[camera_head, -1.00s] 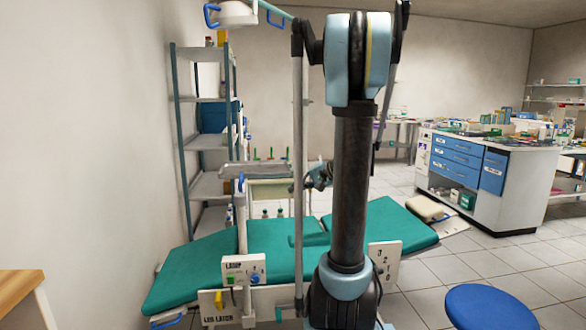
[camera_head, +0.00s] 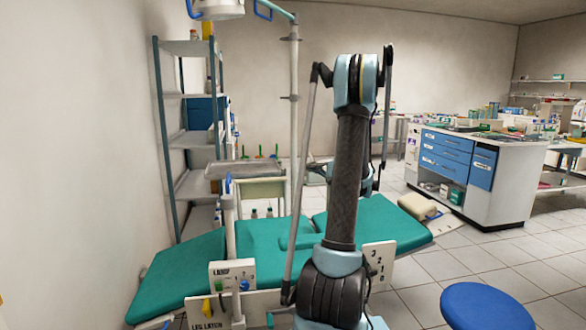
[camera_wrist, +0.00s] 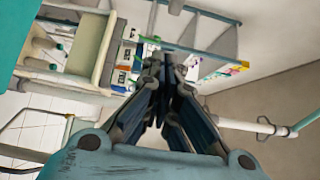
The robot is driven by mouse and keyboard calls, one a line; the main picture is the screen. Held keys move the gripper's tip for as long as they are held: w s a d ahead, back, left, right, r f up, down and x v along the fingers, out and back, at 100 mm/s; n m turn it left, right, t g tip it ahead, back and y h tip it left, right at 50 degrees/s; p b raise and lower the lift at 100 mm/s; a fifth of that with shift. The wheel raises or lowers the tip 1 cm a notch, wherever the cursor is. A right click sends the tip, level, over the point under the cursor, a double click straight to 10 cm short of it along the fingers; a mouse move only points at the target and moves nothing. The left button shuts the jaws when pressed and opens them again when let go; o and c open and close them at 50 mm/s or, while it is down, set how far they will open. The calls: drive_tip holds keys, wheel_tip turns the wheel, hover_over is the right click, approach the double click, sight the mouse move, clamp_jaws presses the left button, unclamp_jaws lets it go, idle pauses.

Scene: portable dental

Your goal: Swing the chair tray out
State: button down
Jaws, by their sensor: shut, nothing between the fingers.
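The chair tray (camera_head: 245,169) is a flat grey tray in the head view, left of my arm. It sits level near the top of a white post (camera_head: 230,215) beside the green dental chair (camera_head: 275,238). A blue handle shows at its near edge. My gripper (camera_wrist: 165,58) is seen in the wrist view with its fingers together and nothing between them. In the head view my arm hides the gripper, so its distance to the tray is unclear. I cannot pick out the tray with certainty in the wrist view.
A lamp pole (camera_head: 294,120) rises behind the chair. A metal shelf (camera_head: 185,95) stands by the left wall. A control box (camera_head: 233,275) is at the near side of the chair. A blue stool (camera_head: 487,306) is at the front right.

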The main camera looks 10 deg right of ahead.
drive_tip(key=s+a+x, duration=0.2)
drive_tip(key=x, duration=1)
drive_tip(key=shift+w+a, duration=0.15)
drive_tip(key=shift+a, duration=0.15)
